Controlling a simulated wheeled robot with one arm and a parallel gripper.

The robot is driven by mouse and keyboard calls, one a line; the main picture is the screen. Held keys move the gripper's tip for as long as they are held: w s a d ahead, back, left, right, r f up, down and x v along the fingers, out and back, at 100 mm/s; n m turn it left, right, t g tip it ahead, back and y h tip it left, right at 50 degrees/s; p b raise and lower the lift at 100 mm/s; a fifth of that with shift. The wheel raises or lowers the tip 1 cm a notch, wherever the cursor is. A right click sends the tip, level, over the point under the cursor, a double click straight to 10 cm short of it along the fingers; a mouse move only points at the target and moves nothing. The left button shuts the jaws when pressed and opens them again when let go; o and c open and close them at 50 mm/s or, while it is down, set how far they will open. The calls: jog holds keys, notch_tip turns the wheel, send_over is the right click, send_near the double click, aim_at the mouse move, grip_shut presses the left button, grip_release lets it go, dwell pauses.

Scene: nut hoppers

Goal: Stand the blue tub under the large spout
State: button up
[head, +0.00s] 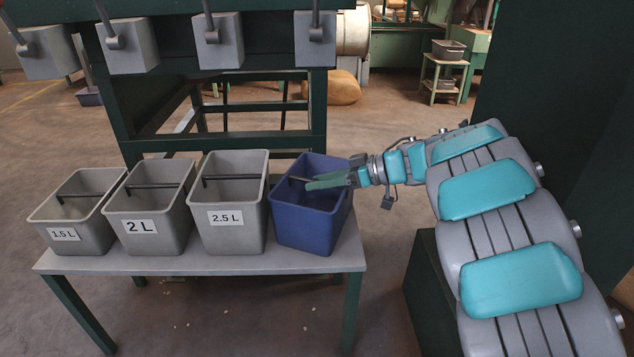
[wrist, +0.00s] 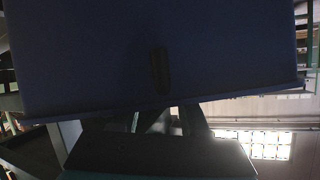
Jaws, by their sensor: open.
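The blue tub (head: 303,230) stands upright at the right end of the grey bench, and its blue side fills most of the wrist view (wrist: 80,60). A dark bar (head: 297,179) crosses its opening. My gripper (head: 326,182) is open at the tub's right rim, with its green finger reaching over the opening close to the bar. I cannot tell whether it touches. Four grey spouts hang overhead: far left (head: 45,54), second (head: 128,46), third (head: 219,42) and right (head: 315,40). They look similar in size, so I cannot tell which is the large one.
Grey tubs labelled 1.5 L (head: 82,235), 2 L (head: 150,240) and 2.5 L (head: 232,235) stand in a row left of the blue tub, close together. The bench (head: 190,265) has a narrow bare front strip. A dark green panel (head: 560,90) stands at the right.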

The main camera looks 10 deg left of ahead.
jog(key=p+v, duration=0.1)
jog(key=v, duration=0.5)
jog(key=shift+d+r, duration=0.15)
jog(key=shift+d, duration=0.05)
jog(key=shift+c, duration=0.2)
dwell(0.9)
